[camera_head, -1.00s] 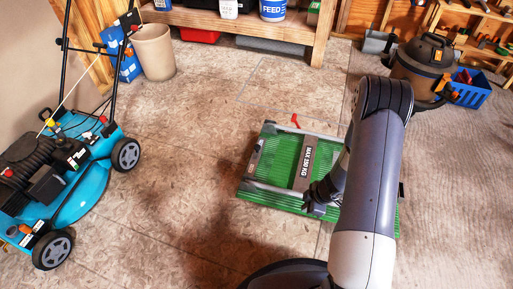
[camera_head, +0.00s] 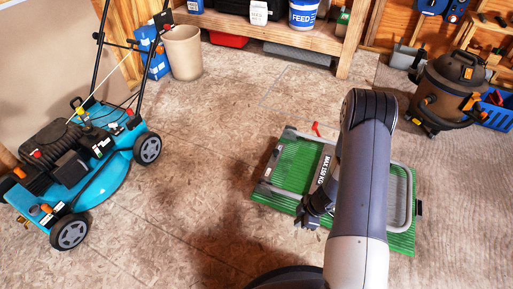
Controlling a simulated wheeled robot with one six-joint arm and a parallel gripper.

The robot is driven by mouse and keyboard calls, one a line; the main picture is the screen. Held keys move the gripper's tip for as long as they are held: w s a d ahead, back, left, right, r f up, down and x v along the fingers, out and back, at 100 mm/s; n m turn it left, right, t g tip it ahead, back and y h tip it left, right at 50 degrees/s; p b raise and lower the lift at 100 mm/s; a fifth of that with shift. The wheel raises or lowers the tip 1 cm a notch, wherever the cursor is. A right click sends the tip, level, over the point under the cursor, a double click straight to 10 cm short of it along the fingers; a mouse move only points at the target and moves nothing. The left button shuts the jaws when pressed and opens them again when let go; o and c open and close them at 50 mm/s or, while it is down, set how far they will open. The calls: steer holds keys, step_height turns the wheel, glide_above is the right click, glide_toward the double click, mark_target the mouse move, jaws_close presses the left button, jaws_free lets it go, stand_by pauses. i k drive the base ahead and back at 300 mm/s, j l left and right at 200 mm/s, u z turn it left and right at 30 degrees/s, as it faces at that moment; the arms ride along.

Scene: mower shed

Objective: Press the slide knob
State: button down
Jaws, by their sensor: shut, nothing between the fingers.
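A green folded platform cart (camera_head: 282,170) lies flat on the floor right of centre, with a grey tube handle (camera_head: 409,195) folded over it and a "MAX 150 KG" label. A small red lever (camera_head: 316,129) stands at its far edge. I cannot make out for sure which part is the slide knob; my arm hides the middle of the cart. My gripper (camera_head: 308,219) is shut and empty, in front of the cart's near left part in the picture. I cannot tell whether it touches the cart.
A blue lawn mower (camera_head: 100,185) stands at the left. A beige bin (camera_head: 183,54) and a wooden shelf bench (camera_head: 270,33) are at the back. A shop vacuum (camera_head: 452,92) and a blue crate (camera_head: 497,110) are at the right. The floor between mower and cart is clear.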

mark_target(276, 152)
steer(key=j+u, duration=0.2)
steer(key=u, duration=0.15)
steer(key=i+j+u, duration=0.35)
steer(key=j, duration=0.3)
steer(key=i+j+u, duration=0.35)
steer(key=i+j, duration=0.2)
steer(key=i+z, duration=0.4)
steer(key=i+j+z, duration=0.1)
steer(key=i+z, duration=0.3)
steer(key=i+j+z, duration=0.15)
steer(key=z, duration=0.25)
steer(key=i+z, duration=0.25)
steer(key=z, duration=0.2)
steer(key=i+j+z, duration=0.15)
steer(key=z, duration=0.35)
steer(key=i+j+z, duration=0.2)
steer(key=z, duration=0.25)
steer(key=i+j+z, duration=0.15)
steer(key=j+z, duration=0.15)
steer(key=z, duration=0.15)
steer(key=i+j+z, duration=0.2)
steer(key=z, duration=0.15)
steer(key=i+j+z, duration=0.1)
steer(key=j+z, duration=0.25)
